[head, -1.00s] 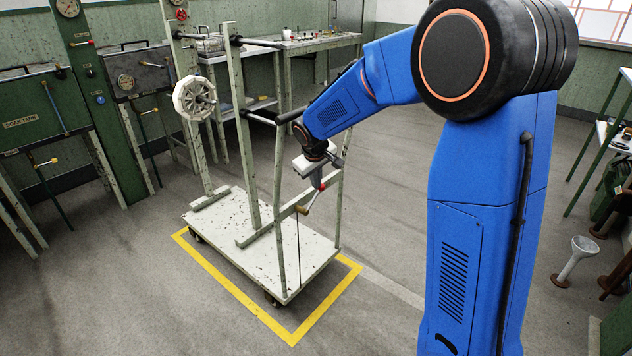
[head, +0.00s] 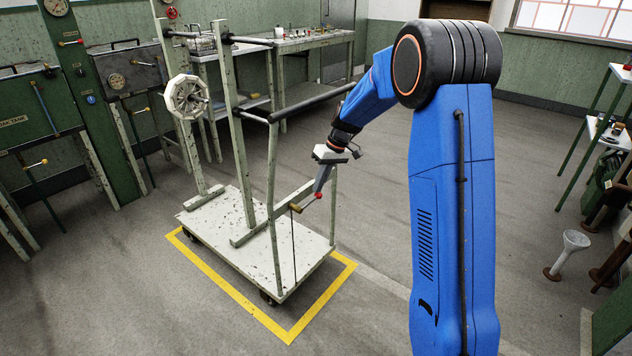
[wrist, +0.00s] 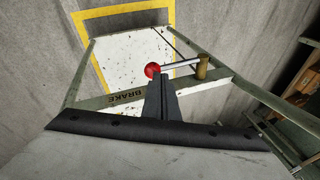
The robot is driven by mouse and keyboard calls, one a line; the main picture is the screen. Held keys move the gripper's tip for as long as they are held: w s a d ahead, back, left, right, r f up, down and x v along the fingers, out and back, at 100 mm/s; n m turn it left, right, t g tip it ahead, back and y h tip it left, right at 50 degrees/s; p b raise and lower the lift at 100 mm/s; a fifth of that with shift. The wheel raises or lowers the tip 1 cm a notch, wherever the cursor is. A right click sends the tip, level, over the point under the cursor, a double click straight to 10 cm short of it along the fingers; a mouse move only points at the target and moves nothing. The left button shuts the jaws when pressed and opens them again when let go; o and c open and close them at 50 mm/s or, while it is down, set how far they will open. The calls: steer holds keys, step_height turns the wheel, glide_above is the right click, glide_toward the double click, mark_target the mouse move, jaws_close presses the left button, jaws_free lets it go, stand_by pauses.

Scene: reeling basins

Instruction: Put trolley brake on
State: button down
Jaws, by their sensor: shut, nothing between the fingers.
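The trolley (head: 262,245) has a pale, chipped deck and a tall frame, and it stands inside a yellow floor outline. Its brake lever (wrist: 180,66) is a silver rod with a red knob (wrist: 152,70) at one end and a brass pivot (wrist: 203,66) at the other. It is mounted on a crossbar marked BRAKE (wrist: 124,97). In the head view the red knob (head: 318,196) sits to the right of the pivot and slightly higher. My gripper (head: 321,186) is shut and empty, pointing down with its tips at the knob. I cannot tell whether they touch.
The trolley's dark handle bar (head: 312,103) runs close beside my forearm. A white reel wheel (head: 187,97) is on the frame's far side. Green tanks (head: 38,105) stand at left and a bench (head: 305,42) behind. Open floor lies right of the trolley.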

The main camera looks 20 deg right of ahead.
step_height(320, 180, down, 8)
steer(key=m+g+y, duration=0.1)
steer(key=g+y, duration=0.3)
steer(key=y, duration=0.2)
steer(key=shift+w+d+f, duration=0.25)
steer(key=shift+d, duration=0.2)
steer(key=shift+f, duration=0.1)
